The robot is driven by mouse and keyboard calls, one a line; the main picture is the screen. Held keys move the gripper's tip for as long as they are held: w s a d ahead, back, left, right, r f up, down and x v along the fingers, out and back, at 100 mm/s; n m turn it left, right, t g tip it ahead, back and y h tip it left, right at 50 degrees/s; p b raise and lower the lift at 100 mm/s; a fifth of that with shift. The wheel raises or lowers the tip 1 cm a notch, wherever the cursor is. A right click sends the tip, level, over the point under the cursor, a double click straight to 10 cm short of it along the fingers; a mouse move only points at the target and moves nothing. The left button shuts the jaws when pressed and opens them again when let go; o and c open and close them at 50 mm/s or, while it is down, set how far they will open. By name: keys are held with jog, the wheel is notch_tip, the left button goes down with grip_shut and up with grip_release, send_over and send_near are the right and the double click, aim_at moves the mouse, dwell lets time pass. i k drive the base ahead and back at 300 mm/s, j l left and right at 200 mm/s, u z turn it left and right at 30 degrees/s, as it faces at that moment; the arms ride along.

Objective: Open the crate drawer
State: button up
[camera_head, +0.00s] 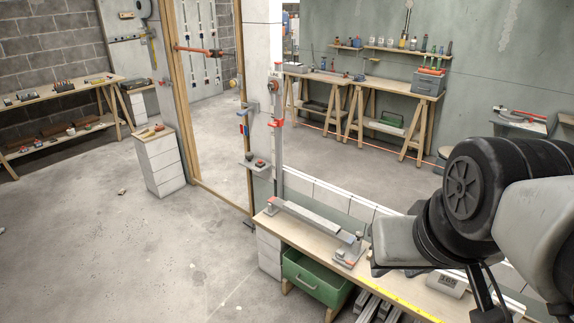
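The green crate drawer (316,284) sits low under the near workbench (300,230), at the lower middle of the head view. Its front has a small grip and faces down-left. A strip of its inside shows below the bench top; the rest is hidden under the bench, so I cannot tell how far out it is. My arm comes in from the right edge, above the right part of the bench, well apart from the drawer. Thin dark parts of my gripper (489,290) seem to hang at the lower right; its fingertips are not clear, and I see nothing held.
A metal clamp fixture (318,220) lies on the near bench, with a yellow strip (408,303) along its edge. Metal profiles (378,308) lie right of the drawer. White drawers (268,250) stand on its left. The concrete floor (150,250) at left is mostly clear.

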aim_at(325, 285)
jog(key=u, duration=0.15)
jog(key=z, duration=0.35)
jog(key=i+j+z, duration=0.15)
jog(key=z, duration=0.2)
jog(key=j+z, duration=0.1)
jog(key=z, duration=0.25)
jog(key=i+j+z, duration=0.2)
jog(key=j, duration=0.15)
jog(key=j+z, duration=0.45)
jog(key=j, duration=0.3)
jog(key=i+j+z, duration=0.2)
jog(key=j, duration=2.5)
